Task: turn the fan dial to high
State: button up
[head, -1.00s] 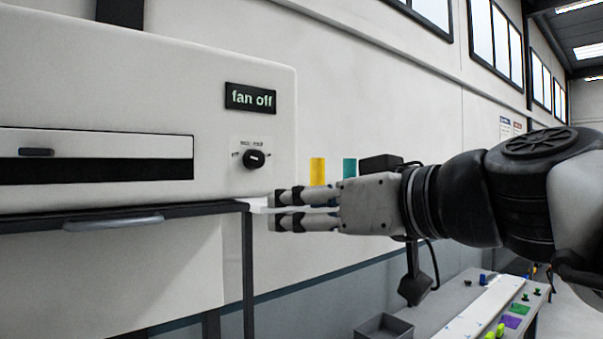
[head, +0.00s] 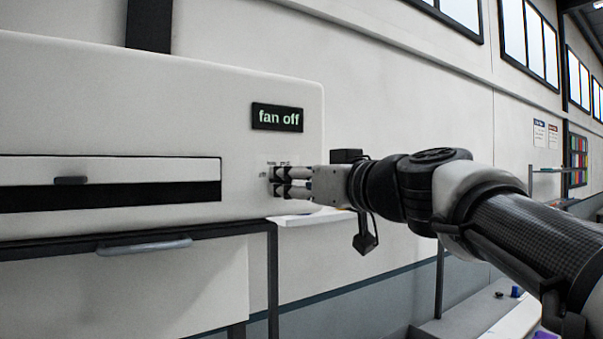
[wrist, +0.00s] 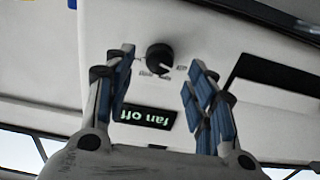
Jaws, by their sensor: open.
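The fan dial (wrist: 159,58) is a round black knob on the front of the white machine (head: 200,110). In the wrist view, which is upside down, it appears between my two fingertips, with a gap on each side. I cannot tell how far beyond the tips it lies. In the head view my gripper (head: 277,181) is open and covers the dial, with its fingers pointing left at the panel. The display above the dial (head: 277,117) reads "fan off"; it also shows in the wrist view (wrist: 144,116).
A dark slot with a white flap and handle (head: 70,180) is left of the dial. The machine stands on a dark frame (head: 272,270) with a grey handle (head: 145,247) below. A white shelf (head: 310,218) is just under my gripper. A workbench (head: 470,320) is lower right.

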aim_at(285, 180)
jog(key=shift+p+x, duration=0.35)
jog(key=shift+x, duration=1.3)
jog(key=shift+c, duration=0.6)
jog(key=c, duration=1)
